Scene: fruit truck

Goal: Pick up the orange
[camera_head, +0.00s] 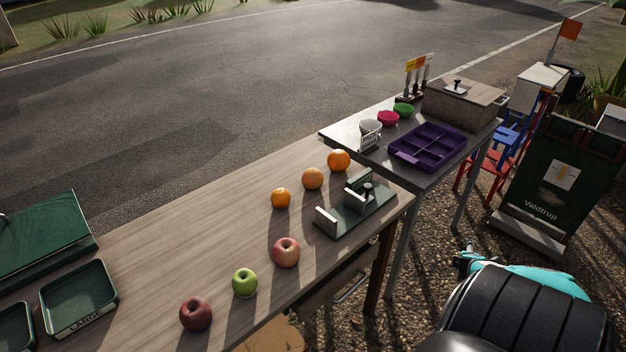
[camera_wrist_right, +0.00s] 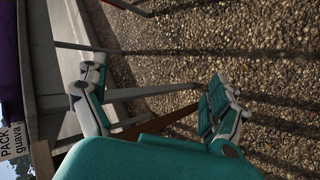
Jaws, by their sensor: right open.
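Three orange-coloured round fruits stand in a slanting row on the wooden table: a small bright orange one (camera_head: 281,197), a paler, pinkish-orange one (camera_head: 313,178) and a larger bright orange one (camera_head: 339,160). Which of them is the task's orange I cannot tell for certain. My right gripper (camera_head: 466,260) is off the table at the lower right, above the gravel and apart from all fruit. In the right wrist view its two fingers (camera_wrist_right: 155,103) are spread apart with nothing between them. My left gripper is not in view.
A dark red apple (camera_head: 196,313), green apple (camera_head: 245,282) and pinkish apple (camera_head: 286,251) line the table's near side. A green-grey metal fixture (camera_head: 355,212) stands right of the oranges. A metal table carries a purple tray (camera_head: 410,158). Green trays (camera_head: 79,328) lie left.

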